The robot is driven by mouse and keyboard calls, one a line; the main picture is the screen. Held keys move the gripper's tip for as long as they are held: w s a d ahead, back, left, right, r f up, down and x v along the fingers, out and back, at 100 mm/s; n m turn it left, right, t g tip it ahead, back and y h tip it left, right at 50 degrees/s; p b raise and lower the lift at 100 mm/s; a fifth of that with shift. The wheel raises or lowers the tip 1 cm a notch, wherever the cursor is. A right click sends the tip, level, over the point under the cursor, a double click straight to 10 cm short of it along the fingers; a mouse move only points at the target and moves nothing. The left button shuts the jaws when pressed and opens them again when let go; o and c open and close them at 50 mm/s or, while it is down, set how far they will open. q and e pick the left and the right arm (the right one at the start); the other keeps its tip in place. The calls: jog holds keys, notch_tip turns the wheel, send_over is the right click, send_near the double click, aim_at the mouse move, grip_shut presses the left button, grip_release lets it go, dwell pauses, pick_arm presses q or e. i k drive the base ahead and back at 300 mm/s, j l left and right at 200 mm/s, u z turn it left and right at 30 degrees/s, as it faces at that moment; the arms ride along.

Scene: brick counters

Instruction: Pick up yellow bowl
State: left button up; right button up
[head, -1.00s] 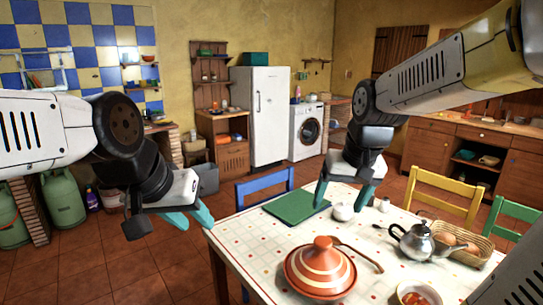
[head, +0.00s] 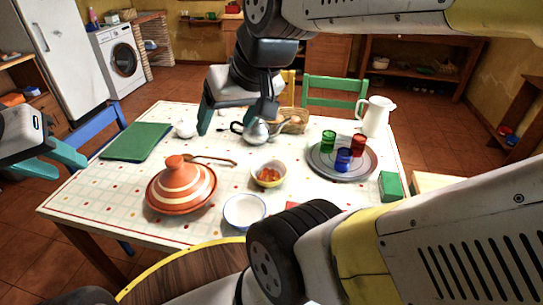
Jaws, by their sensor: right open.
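The yellow bowl (head: 261,181) stands on the table (head: 110,206) near its middle, with orange-red food in it. My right gripper (head: 236,121) is open and empty, its teal fingers spread above the table. In the picture it is up and left of the yellow bowl, apart from it, and overlaps the kettle behind. My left gripper (head: 64,164) is at the left edge, beyond the table's left side. Its teal fingers are apart, with nothing between them.
An orange striped tagine (head: 182,190) and a white-blue bowl (head: 244,212) stand near the yellow bowl. A kettle (head: 256,132) and basket (head: 294,124) are behind. A tray (head: 335,173) with coloured glasses and a white pitcher (head: 376,117) are on the right. A green board (head: 135,142) lies left.

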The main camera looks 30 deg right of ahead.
aim_at(268, 173)
jog(key=z, duration=1.05)
